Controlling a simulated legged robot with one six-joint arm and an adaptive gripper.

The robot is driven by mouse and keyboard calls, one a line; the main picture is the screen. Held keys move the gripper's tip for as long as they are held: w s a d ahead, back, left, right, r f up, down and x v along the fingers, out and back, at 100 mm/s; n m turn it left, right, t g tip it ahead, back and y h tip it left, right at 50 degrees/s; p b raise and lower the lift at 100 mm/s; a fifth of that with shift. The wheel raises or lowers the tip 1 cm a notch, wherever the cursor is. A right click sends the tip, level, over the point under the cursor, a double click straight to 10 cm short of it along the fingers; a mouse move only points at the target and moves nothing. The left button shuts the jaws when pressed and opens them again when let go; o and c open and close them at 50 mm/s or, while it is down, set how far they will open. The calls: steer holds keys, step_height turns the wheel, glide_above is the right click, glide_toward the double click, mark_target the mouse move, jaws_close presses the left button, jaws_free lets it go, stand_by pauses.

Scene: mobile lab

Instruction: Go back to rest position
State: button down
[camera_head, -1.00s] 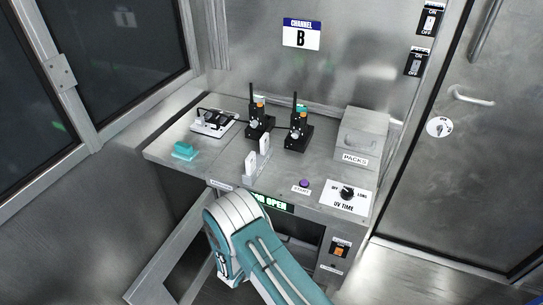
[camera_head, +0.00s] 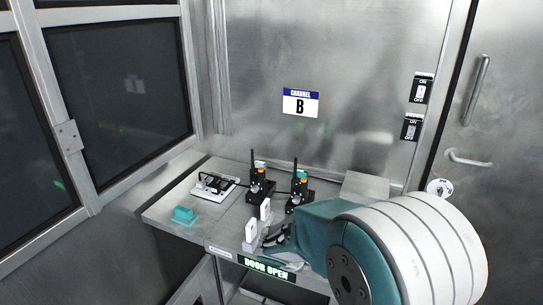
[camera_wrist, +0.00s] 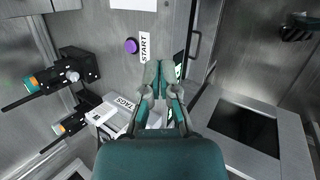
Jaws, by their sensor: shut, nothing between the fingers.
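My gripper (camera_head: 276,238) is over the front part of the steel workbench (camera_head: 225,212) in the head view, just right of two white upright blocks. My large white and teal arm joint fills the lower right and hides part of the bench. In the wrist view my gripper (camera_wrist: 161,72) points at the bench area, its fingers close together with nothing held. A purple button (camera_wrist: 131,46) with a START label (camera_wrist: 143,47) lies just left of the fingertips there.
A "DOOR OPEN" sign (camera_head: 266,267) is on the bench front. A dark recess (camera_wrist: 245,128) shows at right in the wrist view.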

steer(key=s+d+r+m+y, duration=0.2)
steer(key=s+d+r+m, duration=0.55)
steer(key=s+r, duration=0.5)
steer(key=s+r+m+y, duration=0.1)
steer(key=s+r+m, duration=0.1)
steer(key=s, duration=0.3)
steer(key=s+r+m+y, duration=0.1)
steer(key=s+r+m, duration=0.1)
steer(key=s+m, duration=0.2)
steer(key=shift+s+a+r+t+y, duration=0.3)
steer(key=shift+s+r+y, duration=0.1)
steer(key=shift+s, duration=0.85)
